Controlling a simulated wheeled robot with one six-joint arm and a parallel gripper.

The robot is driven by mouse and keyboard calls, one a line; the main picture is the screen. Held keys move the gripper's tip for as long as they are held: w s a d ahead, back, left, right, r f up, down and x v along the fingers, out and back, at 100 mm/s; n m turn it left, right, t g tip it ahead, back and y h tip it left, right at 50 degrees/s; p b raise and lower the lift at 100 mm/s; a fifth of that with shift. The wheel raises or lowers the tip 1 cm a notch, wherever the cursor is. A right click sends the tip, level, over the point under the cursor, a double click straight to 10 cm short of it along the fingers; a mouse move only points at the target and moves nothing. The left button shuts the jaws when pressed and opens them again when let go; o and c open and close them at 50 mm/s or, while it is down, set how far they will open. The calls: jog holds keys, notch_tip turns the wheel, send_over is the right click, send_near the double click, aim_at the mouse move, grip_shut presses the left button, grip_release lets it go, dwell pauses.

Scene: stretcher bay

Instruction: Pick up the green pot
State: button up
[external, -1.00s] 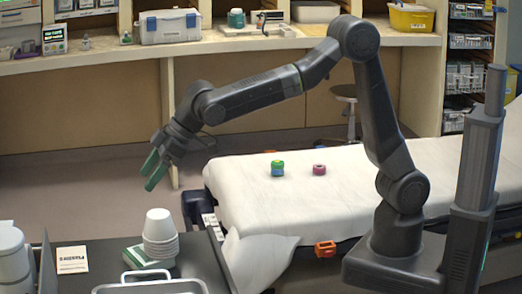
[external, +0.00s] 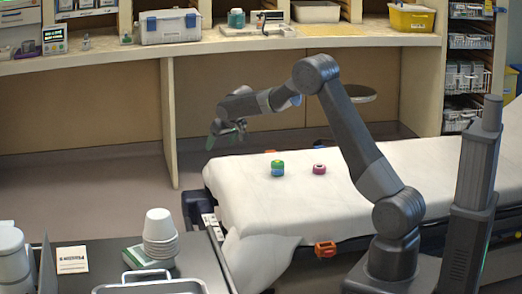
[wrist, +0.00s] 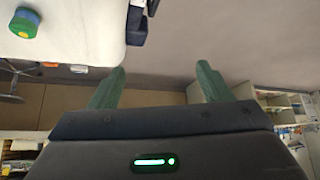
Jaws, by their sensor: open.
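A small pot (external: 277,168) with green and blue bands stands on the white stretcher sheet. In the wrist view the green pot (wrist: 24,22) is at the top left corner, with a blue patch on it. My gripper (external: 228,137) is open and empty, in the air behind and left of the pot, clear of it. In the wrist view the two green fingers of my gripper (wrist: 161,70) stand wide apart with nothing between them.
A pink pot (external: 319,169) stands just right of the green one on the stretcher (external: 245,200). A dark counter at front left holds stacked white cups (external: 159,230) and a metal tray (external: 165,287). A shelf unit and long bench (external: 300,42) line the back.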

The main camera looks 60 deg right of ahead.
jog(key=s+d+f+m+g+h+b, duration=0.1)
jog(key=s+d+f, duration=0.1)
jog(key=d, duration=0.5)
jog(key=s+d+f+m, duration=0.1)
jog(key=s+d+f, duration=0.1)
jog(key=d, duration=0.5)
jog(key=m+h+b, duration=0.1)
jog(key=m, duration=0.2)
send_near(278, 162)
jog(key=shift+g, duration=0.4)
jog(key=x, duration=1)
jog(key=shift+w+f+p, duration=0.2)
jog(key=shift+w+p, duration=0.15)
jog(key=shift+c, duration=0.2)
jog(key=c, duration=1)
